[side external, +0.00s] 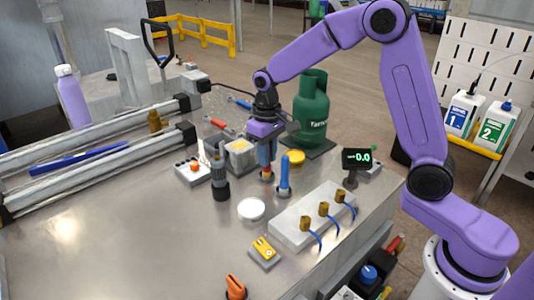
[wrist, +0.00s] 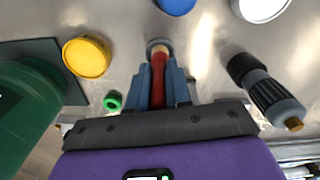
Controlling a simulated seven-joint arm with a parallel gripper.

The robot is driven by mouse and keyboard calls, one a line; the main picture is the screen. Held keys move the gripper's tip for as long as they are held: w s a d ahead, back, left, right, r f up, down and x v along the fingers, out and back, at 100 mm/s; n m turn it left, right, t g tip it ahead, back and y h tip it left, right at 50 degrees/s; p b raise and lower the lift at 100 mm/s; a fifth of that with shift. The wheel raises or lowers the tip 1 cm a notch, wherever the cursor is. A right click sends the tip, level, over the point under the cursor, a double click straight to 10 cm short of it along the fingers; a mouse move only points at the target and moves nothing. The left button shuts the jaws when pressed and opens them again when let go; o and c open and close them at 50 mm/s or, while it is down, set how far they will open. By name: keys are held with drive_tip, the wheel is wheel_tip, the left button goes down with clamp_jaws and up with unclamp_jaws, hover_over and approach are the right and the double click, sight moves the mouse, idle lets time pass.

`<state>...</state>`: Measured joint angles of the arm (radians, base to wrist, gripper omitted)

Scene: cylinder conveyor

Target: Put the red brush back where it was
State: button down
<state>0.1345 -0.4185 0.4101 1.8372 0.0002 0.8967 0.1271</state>
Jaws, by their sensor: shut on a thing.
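My gripper (side external: 267,166) points down over the steel table, with its blue-grey fingers low. In the wrist view my gripper (wrist: 160,80) is shut on the red brush (wrist: 158,82), with a finger on each side of its red handle. Its tan lower part points down at a small dark round holder (wrist: 157,46). In the side view the fingers hide most of the brush, and only a tan bit shows above the holder (side external: 266,179). I cannot tell whether its end sits inside the holder or just above. A blue brush (side external: 284,172) stands upright in a similar holder to the right.
A dark torch-like cylinder (side external: 220,176) stands close left of my gripper. A yellow lid (side external: 296,157) and a green gas bottle (side external: 311,105) are behind. A white round lid (side external: 251,209) and a block with brass fittings (side external: 300,220) lie in front. The front-left table is clear.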

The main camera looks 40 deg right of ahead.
drive_tip(key=c, duration=1.1)
unclamp_jaws()
drive_tip(key=shift+f, duration=0.15)
drive_tip(key=shift+o, duration=0.2)
wheel_tip(320, 180, up, 12)
drive_tip(key=shift+r, duration=0.2)
drive_tip(key=s+d+f+n, duration=0.1)
drive_tip(key=s+f+n, duration=0.1)
drive_tip(key=s, duration=0.8)
drive_tip(key=s+d+f+n, duration=0.1)
drive_tip(key=s+f+n, duration=0.2)
drive_tip(key=s, duration=0.8)
drive_tip(key=s+d+f+n, duration=0.1)
drive_tip(key=s+f+n, duration=0.2)
drive_tip(key=s, duration=0.8)
drive_tip(key=n, duration=0.2)
drive_tip(key=shift+n, duration=0.4)
drive_tip(key=shift+d, duration=0.1)
